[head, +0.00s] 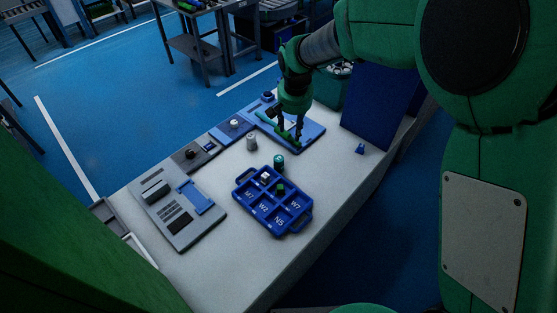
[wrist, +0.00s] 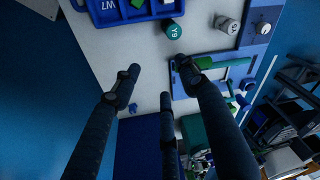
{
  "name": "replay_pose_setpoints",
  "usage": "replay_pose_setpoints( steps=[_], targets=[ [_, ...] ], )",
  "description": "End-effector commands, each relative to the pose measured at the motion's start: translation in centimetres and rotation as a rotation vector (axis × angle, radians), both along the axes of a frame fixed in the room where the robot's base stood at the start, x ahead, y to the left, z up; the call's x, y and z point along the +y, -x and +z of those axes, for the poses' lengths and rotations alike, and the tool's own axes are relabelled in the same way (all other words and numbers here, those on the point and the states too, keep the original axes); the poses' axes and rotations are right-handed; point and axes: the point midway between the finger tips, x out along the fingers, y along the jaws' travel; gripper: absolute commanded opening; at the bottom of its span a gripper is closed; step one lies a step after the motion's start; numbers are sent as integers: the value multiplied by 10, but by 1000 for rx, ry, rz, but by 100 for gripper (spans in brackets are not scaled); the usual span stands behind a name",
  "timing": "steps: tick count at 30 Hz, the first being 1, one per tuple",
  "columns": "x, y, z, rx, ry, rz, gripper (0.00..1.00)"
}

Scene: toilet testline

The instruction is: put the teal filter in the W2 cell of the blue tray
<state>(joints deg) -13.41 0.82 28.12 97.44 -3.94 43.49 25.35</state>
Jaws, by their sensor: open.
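The teal filter (head: 279,161) is a short cylinder that stands on the table just beyond the blue tray's far edge. In the wrist view the teal filter (wrist: 173,29) shows the mark Y9. The blue tray (head: 241,201) has cells labelled M7, W2, N5 and W7. The W2 cell (head: 264,208) looks empty. A white piece and a green piece sit in cells of the far row. My gripper (head: 287,134) is open and empty, over the blue fixture beyond the filter. In the wrist view my gripper's fingers (wrist: 158,80) are spread, with the filter beyond them.
A grey cylinder (head: 251,142) stands left of the filter; it also shows in the wrist view (wrist: 227,24). A blue fixture plate (head: 313,130) lies under my gripper. A grey panel (head: 178,215) is at left, a tall blue box (head: 378,112) at right. Table right of the tray is clear.

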Motion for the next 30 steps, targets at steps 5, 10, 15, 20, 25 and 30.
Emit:
replay_pose_setpoints(
  steps=[5,10,15,20,25,30],
  targets=[
    [25,-25,-59,38,6,-16,43],
    [40,-39,-96,58,12,-29,43],
    [47,-43,-112,65,14,-34,43],
    [47,-44,-112,65,14,-35,43],
    [47,-44,-112,65,14,-35,43],
    [47,-44,-118,66,13,-35,43]
  ],
)
